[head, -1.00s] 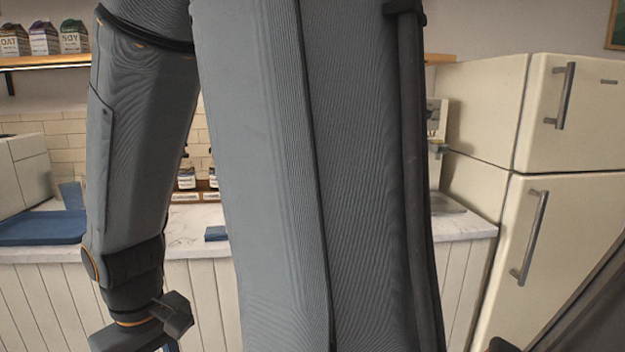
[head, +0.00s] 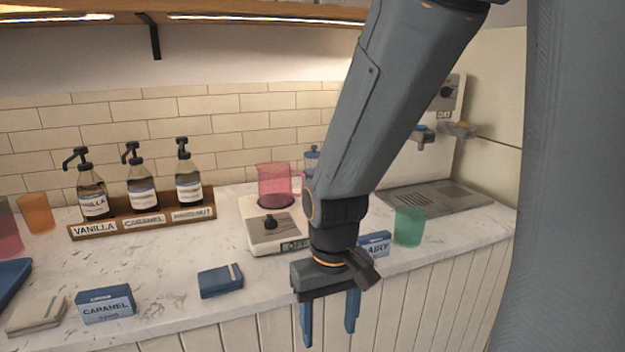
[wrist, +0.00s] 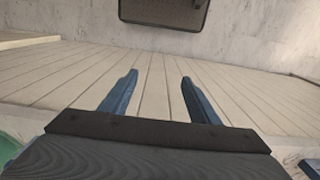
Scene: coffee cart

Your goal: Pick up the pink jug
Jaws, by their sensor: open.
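A see-through pink jug (head: 275,184) stands upright on a white scale (head: 262,240) on the counter in the head view. A second pink see-through vessel (head: 8,232) is cut off at the left edge, so I cannot tell its kind. My gripper (head: 328,322) points down in front of the counter's front edge, to the right of the scale and nearer to me. Its two blue fingers are apart and empty. In the wrist view my gripper (wrist: 159,77) shows open over the counter's front panels, with no pink jug in sight.
A rack (head: 145,218) of pump bottles stands left of the scale. A green cup (head: 408,226) and a blue dairy box (head: 375,243) are right of my arm. A caramel box (head: 106,304), cloth (head: 36,315) and blue item (head: 220,280) lie near the front edge.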

